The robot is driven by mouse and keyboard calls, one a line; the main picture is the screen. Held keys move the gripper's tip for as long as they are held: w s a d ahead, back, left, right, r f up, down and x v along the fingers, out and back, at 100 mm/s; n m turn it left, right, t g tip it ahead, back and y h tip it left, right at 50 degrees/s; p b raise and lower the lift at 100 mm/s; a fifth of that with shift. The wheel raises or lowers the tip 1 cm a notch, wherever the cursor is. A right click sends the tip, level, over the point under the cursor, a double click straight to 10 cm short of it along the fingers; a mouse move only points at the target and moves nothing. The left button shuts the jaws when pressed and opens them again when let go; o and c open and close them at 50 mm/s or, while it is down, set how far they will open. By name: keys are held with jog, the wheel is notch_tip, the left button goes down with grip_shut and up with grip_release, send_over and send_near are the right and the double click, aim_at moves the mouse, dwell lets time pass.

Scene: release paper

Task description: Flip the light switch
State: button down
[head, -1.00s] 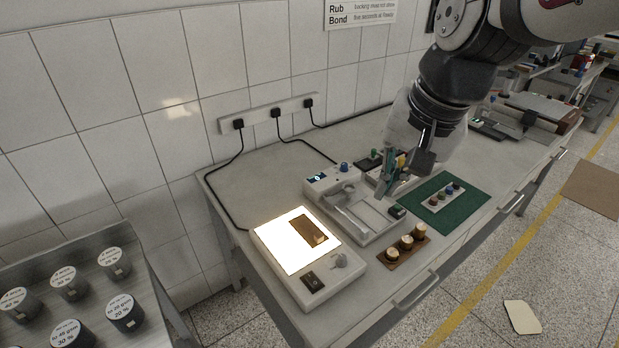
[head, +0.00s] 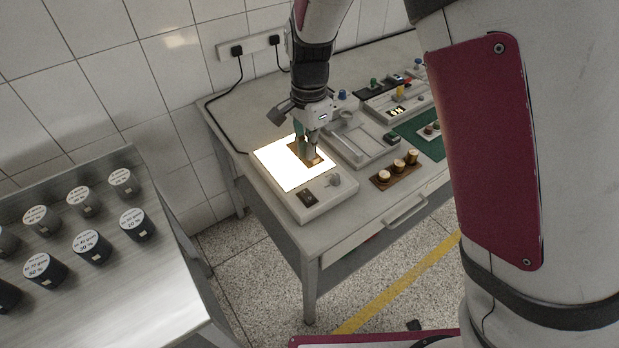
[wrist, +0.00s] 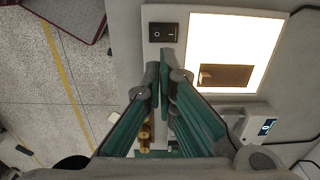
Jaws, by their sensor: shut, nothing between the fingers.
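The light switch is a black rocker (head: 307,196) on the front of a pale light box (head: 313,211). It also shows in the wrist view (wrist: 163,32), with "O" and "I" marks, just beyond the fingertips. The box's panel (head: 284,174) glows bright white, with a brown piece (wrist: 226,76) on it. My gripper (head: 309,157) points down over the box in the head view, behind the switch and apart from it. In the wrist view its green-sided fingers (wrist: 165,70) meet near the tips, shut and empty. How high the tips are is hard to tell.
A brown rack with several pale-topped pieces (head: 398,168) and a grey tray device (head: 362,146) are to the right. Black-bodied jars (head: 91,246) stand on a separate table at left. The bench's front left corner is clear.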

aim_at(309, 198)
jog(key=shift+a+f, duration=0.1)
jog(key=shift+f, duration=0.1)
notch_tip(309, 198, down, 14)
jog(key=shift+p, duration=0.9)
jog(key=shift+f, duration=0.35)
jog(key=shift+s, duration=0.25)
jog(key=shift+w, duration=0.1)
